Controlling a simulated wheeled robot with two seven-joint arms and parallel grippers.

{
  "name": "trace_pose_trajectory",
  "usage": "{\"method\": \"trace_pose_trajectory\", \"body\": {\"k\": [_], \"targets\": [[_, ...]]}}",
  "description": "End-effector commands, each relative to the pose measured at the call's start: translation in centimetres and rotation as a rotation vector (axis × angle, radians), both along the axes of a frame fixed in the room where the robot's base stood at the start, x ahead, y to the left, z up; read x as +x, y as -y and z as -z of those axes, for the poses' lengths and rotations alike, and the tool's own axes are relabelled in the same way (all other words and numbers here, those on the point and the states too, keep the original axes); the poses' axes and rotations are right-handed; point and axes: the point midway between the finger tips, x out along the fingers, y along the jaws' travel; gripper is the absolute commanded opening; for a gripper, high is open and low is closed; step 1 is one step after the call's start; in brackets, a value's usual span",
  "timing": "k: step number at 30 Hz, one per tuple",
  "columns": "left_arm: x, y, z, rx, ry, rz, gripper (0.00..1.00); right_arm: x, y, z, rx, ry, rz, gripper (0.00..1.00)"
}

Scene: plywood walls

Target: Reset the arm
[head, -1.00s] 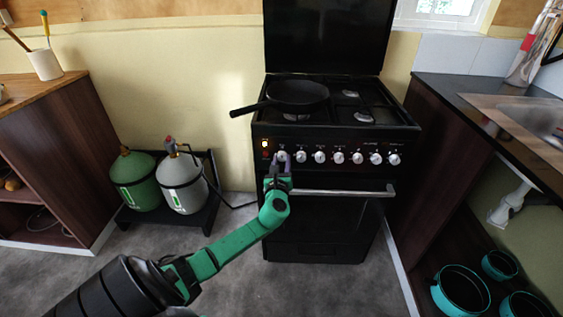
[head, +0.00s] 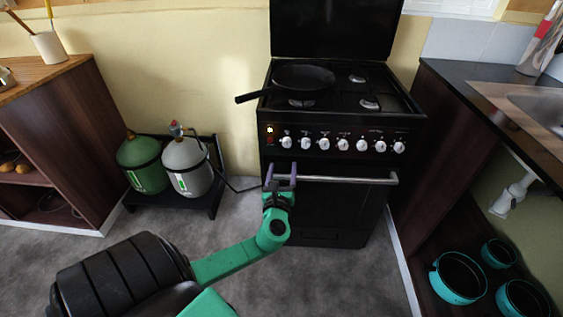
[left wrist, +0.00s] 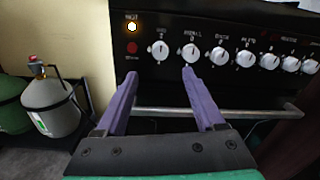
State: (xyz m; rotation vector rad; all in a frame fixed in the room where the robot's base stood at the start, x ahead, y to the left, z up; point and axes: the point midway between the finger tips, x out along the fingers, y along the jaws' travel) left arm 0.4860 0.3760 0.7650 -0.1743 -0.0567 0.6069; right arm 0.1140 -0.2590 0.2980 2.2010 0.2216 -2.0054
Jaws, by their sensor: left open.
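My left arm, green with a black upper part, reaches from the lower left toward the stove in the head view. Its left gripper (head: 281,175) is open and empty, in front of the left part of the oven door, below the knobs. In the left wrist view the two purple fingers (left wrist: 161,92) stand wide apart with nothing between them, and point toward the knob panel (left wrist: 146,30). An orange light is lit at the left of that panel. My right gripper is not in view.
The black stove (head: 330,210) has a pan (head: 303,78) on its back left and a handle bar (head: 345,181) across the oven door. Green and grey gas cylinders (head: 187,165) stand left. A sink counter (head: 470,85) is right, with teal pots (head: 459,279) below.

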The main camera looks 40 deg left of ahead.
Motion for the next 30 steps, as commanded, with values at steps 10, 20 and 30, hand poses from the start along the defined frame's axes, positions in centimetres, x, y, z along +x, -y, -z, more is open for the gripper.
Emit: {"method": "trace_pose_trajectory", "body": {"k": [10, 20, 30], "targets": [[-2.9, 2.0, -0.1, 0.001, 0.002, 0.000, 0.71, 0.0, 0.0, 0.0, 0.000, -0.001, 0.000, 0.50], [-2.8, 2.0, 0.0, 0.001, 0.002, 0.000, 0.71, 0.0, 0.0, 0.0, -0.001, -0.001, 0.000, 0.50], [-5.3, -0.6, 11.0, -0.443, -0.144, -0.117, 0.71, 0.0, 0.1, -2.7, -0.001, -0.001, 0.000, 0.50]]}}
